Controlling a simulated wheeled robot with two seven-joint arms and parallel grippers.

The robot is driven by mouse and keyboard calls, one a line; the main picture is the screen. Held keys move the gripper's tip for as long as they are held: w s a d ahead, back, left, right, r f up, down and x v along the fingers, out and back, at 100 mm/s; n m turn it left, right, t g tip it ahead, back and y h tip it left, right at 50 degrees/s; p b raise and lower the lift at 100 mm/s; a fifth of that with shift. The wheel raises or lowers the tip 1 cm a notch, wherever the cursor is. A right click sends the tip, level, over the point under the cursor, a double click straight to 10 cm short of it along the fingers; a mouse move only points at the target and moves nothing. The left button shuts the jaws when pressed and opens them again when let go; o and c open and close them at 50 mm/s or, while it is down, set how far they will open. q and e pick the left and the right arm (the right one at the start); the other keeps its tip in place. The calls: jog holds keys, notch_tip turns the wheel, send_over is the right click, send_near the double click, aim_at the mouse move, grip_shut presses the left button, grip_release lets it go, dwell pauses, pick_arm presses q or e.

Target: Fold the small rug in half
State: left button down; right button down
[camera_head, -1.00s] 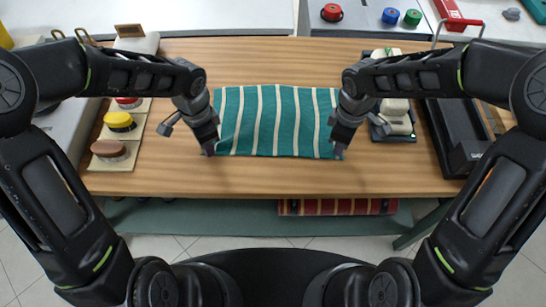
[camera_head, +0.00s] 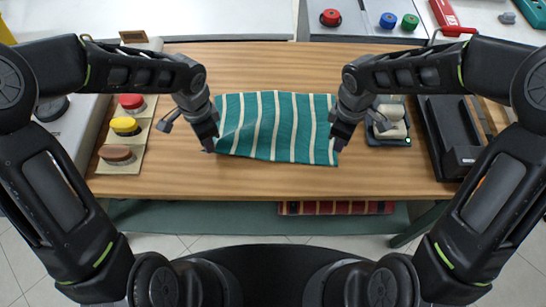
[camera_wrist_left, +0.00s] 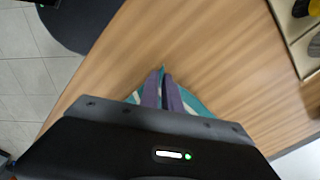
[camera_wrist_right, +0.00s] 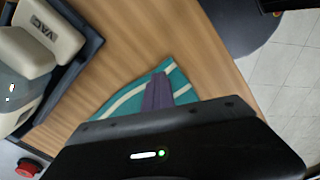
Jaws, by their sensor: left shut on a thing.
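The small rug (camera_head: 272,125) is teal with cream stripes and lies on the wooden table in the head view. The fingers and wrists hide parts of the corners.
Bare table (camera_head: 270,180) lies in front of the rug. Red, yellow and brown round items stand on a board (camera_head: 106,186) at left. A red striped textile (camera_head: 335,208) lies below the table edge.

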jog(key=c, duration=2.1)
grip_release()
jog(key=shift+r, duration=0.15)
jog(key=o, duration=1.1)
jog(key=shift+c, duration=0.4)
